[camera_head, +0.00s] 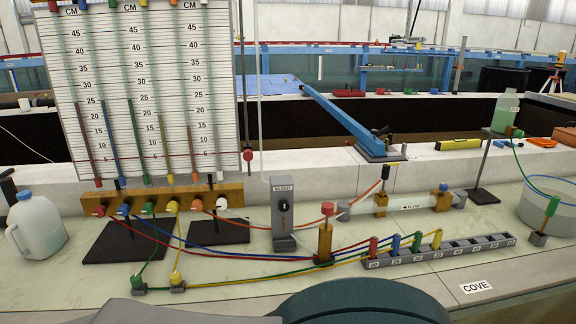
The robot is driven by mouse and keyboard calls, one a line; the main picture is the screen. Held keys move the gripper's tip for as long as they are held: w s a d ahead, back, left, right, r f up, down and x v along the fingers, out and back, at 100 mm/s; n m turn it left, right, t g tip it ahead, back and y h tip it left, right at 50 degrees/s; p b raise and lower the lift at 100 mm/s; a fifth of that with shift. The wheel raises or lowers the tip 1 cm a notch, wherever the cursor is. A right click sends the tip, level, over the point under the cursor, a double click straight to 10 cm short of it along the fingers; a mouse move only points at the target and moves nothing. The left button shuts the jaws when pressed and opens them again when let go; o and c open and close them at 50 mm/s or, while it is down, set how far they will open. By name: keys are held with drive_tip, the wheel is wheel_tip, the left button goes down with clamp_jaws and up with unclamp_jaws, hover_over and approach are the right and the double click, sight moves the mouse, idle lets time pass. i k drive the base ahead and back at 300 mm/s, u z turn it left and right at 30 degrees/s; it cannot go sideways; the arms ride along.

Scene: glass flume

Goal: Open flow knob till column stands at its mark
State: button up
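The manometer board (215,60) with CM scales stands at the left. Its coloured columns stand at differing heights: the red (84,135), blue (112,135) and green columns stand higher, the yellow (164,145) and orange-red ones lower. A thin red line crosses the board low down and ends at a round red slider (248,155). My gripper is not in view.
Coloured hoses cross the bench to a numbered grey socket rack (450,252). A post with a red cap (326,206) stands beside the box. A jug (36,226) is at left, a clear basin (548,205) at right. My dark rounded body part fills the bottom.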

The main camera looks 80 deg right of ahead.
sight(443, 187)
drive_tip(key=u, duration=0.35)
drive_tip(key=k, duration=2.65)
drive_tip(key=z, duration=2.4)
drive_tip(key=i, duration=0.5)
